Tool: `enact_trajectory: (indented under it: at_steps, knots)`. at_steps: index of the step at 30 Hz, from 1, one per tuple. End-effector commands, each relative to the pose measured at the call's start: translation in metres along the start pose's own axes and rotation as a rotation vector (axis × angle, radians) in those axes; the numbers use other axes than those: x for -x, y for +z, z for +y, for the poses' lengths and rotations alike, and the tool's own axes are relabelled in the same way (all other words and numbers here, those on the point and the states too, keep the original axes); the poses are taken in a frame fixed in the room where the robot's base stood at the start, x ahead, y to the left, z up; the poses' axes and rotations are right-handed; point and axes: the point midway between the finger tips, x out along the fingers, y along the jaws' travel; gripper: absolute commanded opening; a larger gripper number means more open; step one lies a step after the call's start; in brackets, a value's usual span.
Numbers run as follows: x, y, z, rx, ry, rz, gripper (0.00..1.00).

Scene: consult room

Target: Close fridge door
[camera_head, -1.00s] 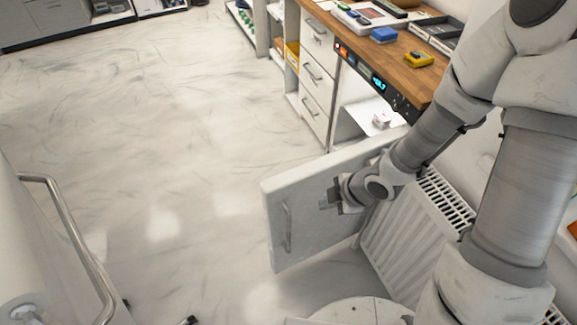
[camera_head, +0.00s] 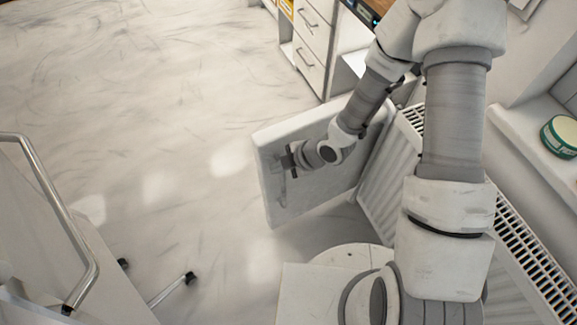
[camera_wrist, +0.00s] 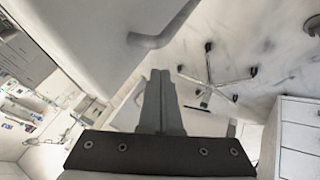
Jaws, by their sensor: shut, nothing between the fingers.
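The fridge door (camera_head: 335,185) is a thick white panel, standing wide open and out into the room beside the radiator. Its grey handle (camera_head: 281,188) is near its free edge. My gripper (camera_head: 287,160) is in front of the handle-side face, close to the upper end of the handle; I cannot tell whether it touches. In the wrist view, my gripper (camera_wrist: 160,85) has its fingers together and empty. A large pale surface with a grey bar (camera_wrist: 162,38) beyond them looks like the door and its handle. The white fridge opening (camera_head: 352,68) is partly hidden by my arm.
A white radiator (camera_head: 385,185) stands right behind the door. White drawers (camera_head: 312,40) are beside the fridge. A metal rail (camera_head: 62,205) is at the left, with wheeled legs (camera_head: 172,290) near it. A green tin (camera_head: 562,135) sits on the right sill.

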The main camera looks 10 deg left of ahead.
Motion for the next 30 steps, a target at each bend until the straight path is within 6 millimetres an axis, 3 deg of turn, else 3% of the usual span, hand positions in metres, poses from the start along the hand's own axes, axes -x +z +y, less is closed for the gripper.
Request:
enact_trajectory:
  at_steps: [1, 6, 23, 30]
  knots:
    - [0.000, 0.000, 0.011, 0.001, 0.007, -0.001, 0.00]
    - [-0.009, 0.000, 0.026, 0.000, 0.005, -0.001, 0.00]
    - [-0.013, 0.000, 0.032, -0.002, 0.005, -0.003, 0.00]
    - [-0.025, -0.003, 0.048, -0.027, 0.021, -0.016, 0.00]
